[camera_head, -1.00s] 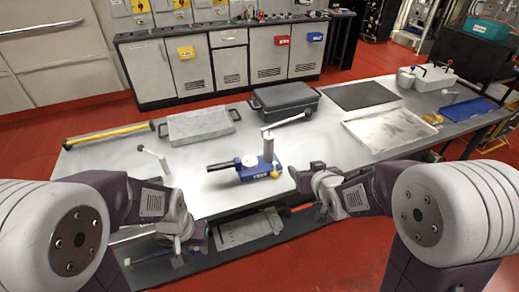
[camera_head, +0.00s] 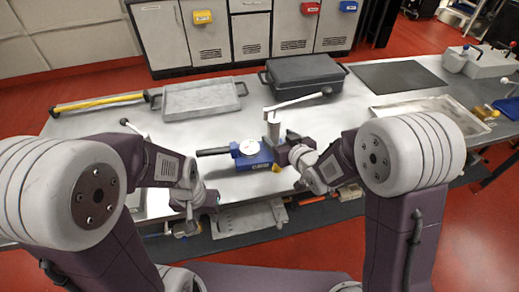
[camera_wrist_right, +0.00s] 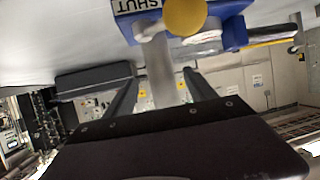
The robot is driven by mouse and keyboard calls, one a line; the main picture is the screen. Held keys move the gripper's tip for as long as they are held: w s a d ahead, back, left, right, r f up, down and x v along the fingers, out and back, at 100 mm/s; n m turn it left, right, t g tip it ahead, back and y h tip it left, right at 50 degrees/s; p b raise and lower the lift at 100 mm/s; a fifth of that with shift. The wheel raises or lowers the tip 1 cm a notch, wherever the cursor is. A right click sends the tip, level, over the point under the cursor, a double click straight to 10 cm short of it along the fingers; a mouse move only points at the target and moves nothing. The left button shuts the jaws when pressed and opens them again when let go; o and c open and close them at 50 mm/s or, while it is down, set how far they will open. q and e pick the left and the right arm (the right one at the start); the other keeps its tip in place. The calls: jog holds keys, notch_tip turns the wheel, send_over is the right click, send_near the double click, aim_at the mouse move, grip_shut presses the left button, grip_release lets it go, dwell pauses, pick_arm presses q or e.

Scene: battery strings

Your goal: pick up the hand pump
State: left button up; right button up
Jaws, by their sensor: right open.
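The hand pump stands upright on the table, with a blue base (camera_head: 257,160), a white round gauge, a grey cylinder (camera_head: 273,130), a black grip to the left and a long lever arm on top. My right gripper (camera_head: 287,152) is at the pump's right side. In the right wrist view, the open fingers of my right gripper (camera_wrist_right: 160,88) lie on either side of the pump's grey cylinder (camera_wrist_right: 161,68); I cannot tell whether they touch it. The blue base and yellow knob show at the top there. My left gripper (camera_head: 194,210) is near the table's front edge, away from the pump; its fingers are unclear.
A yellow bar (camera_head: 97,103) lies at the back left. A black mat (camera_head: 399,76) and a metal tray (camera_head: 450,106) lie to the right.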

jog(key=shift+x, duration=1)
jog(key=x, duration=0.5)
jog(key=shift+a+r, duration=0.1)
jog(key=shift+a, duration=0.05)
jog(key=shift+c, duration=1)
grip_shut()
jog(key=shift+w+r, duration=0.1)
jog(key=shift+r, duration=0.15)
